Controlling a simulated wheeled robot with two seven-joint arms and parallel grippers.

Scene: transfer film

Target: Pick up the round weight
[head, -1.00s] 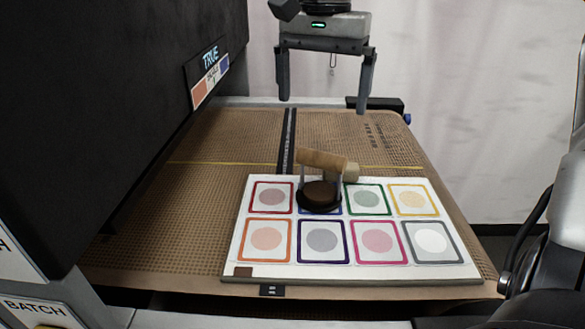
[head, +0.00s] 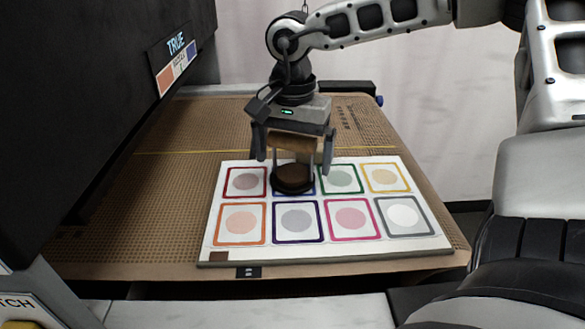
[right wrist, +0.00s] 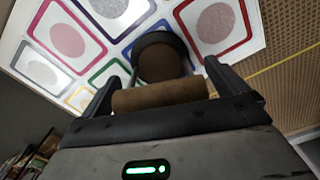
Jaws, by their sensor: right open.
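The round weight (head: 292,180) is a dark brown disc in a black ring, with a wooden bar handle (head: 293,143) held above it on uprights. It stands on the blue-framed square in the back row of the white card board (head: 330,255). My right gripper (head: 293,163) is open, pointing down, with one finger on each side of the handle. In the right wrist view the handle (right wrist: 160,96) lies across the gap between the fingers, close to the palm, and the disc (right wrist: 160,62) shows beyond it. Whether the fingers touch the handle cannot be told. My left gripper is not in view.
The board has several coloured frames with pale discs and lies on a brown perforated table (head: 120,220). A large black machine (head: 90,110) with a TRUE display (head: 175,62) stands at left. The table is clear left of the board.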

